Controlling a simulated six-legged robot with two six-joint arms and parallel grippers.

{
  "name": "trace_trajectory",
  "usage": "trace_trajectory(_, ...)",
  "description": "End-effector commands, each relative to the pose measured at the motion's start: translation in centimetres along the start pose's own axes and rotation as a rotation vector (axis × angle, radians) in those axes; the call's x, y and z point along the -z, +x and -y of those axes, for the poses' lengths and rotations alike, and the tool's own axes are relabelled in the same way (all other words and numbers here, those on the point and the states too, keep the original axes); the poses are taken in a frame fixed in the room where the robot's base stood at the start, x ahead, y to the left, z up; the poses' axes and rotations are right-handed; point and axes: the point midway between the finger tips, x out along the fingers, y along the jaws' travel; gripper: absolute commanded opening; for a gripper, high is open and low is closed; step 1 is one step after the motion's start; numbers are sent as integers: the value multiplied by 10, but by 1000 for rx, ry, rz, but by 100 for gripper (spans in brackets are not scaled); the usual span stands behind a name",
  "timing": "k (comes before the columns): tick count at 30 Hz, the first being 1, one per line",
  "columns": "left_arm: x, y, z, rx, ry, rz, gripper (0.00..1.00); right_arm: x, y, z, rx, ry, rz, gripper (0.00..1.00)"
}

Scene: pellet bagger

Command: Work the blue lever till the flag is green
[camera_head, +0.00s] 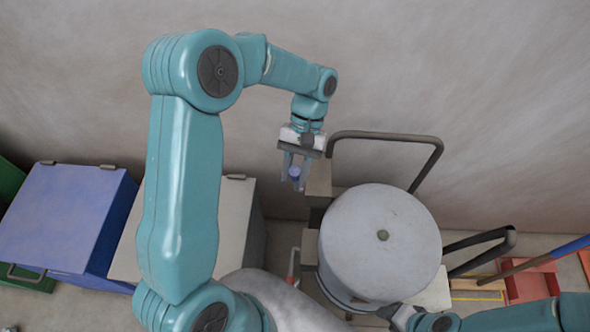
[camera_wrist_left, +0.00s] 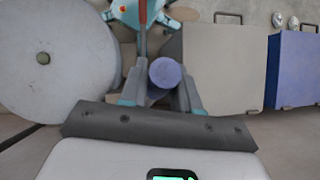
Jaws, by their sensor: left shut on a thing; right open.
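The blue lever's round knob (camera_head: 295,172) is at the upper middle of the head view, beside a grey machine with a round lid. My left gripper (camera_head: 294,182) comes down from above and is shut on the knob. In the left wrist view the blue knob (camera_wrist_left: 165,72) sits between the two fingers of my left gripper (camera_wrist_left: 160,92). The lever's shaft is mostly hidden. My right gripper (camera_head: 392,312) is at the bottom edge, partly cut off, below the round lid. I cannot make out a flag or its colour in either view.
The round grey lid (camera_head: 380,250) stands to the right of the lever, with a dark bent rail (camera_head: 395,136) behind it. A blue bin (camera_head: 65,215) and a pale bin (camera_head: 235,215) stand to the left. A red crate (camera_head: 530,283) lies at the right. The wall is close behind.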

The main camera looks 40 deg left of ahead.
Motion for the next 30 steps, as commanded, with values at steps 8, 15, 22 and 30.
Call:
trace_trajectory(8, 3, -2, 1, -2, 3, 15, 0, 0, -4, 1, 0, 0, 0, 43)
trace_trajectory(15, 4, -3, 2, -2, 3, 18, 0, 0, -4, 1, 0, 0, 0, 43)
trace_trajectory(22, 5, -3, 2, -2, 3, 19, 53, 0, -4, 1, 0, 0, 0, 43)
trace_trajectory(30, 5, -5, 1, -3, 3, 19, 53, 0, -4, 1, 0, 0, 0, 43)
